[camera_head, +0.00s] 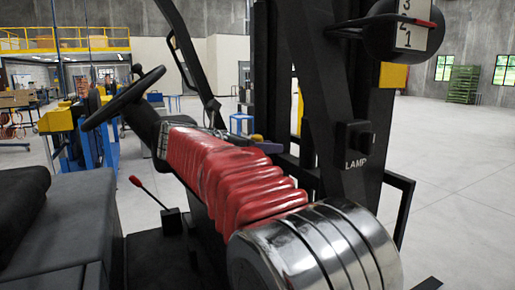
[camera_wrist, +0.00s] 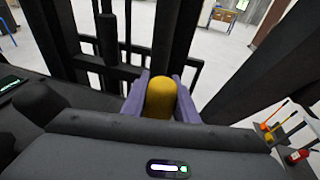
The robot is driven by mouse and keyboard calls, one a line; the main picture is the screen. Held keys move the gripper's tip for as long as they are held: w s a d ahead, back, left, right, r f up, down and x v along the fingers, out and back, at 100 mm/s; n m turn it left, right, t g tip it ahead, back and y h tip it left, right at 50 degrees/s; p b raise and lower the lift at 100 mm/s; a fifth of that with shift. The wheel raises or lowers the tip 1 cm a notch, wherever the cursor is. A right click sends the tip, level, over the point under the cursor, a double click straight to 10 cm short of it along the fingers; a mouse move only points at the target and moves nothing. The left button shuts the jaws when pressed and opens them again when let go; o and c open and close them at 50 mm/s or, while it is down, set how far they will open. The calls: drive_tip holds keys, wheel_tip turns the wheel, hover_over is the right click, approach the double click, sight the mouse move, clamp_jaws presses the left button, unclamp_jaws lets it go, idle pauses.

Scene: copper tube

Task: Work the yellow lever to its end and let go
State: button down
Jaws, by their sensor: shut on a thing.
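The yellow lever's rounded knob (camera_wrist: 160,95) shows in the middle of the wrist view, upright between the two purple fingers of my gripper (camera_wrist: 160,103). The fingers press on it from left and right, so my gripper is shut on it. The lever's shaft is hidden below the knob, behind my wrist housing. In the head view my gripper (camera_head: 267,146) shows as a small purple shape past the far end of my red arm sleeve. A bit of the yellow knob (camera_head: 257,138) shows just above it. How far the lever is tilted cannot be told.
Black mast posts (camera_head: 350,100) and a bar frame stand close behind the lever. A steering wheel (camera_head: 125,97) is to the left. A red-knobbed lever (camera_head: 136,181) rises from the floor plate. More small levers, orange (camera_wrist: 268,130) and red (camera_wrist: 296,157), are at lower right.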

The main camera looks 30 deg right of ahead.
drive_tip(key=shift+d+f, duration=0.1)
drive_tip(key=shift+d, duration=0.25)
drive_tip(key=c, duration=1.4)
unclamp_jaws()
drive_tip(key=shift+a, duration=0.15)
drive_tip(key=v, duration=1.3)
drive_tip(key=shift+a+r, duration=0.2)
drive_tip(key=shift+r, duration=0.15)
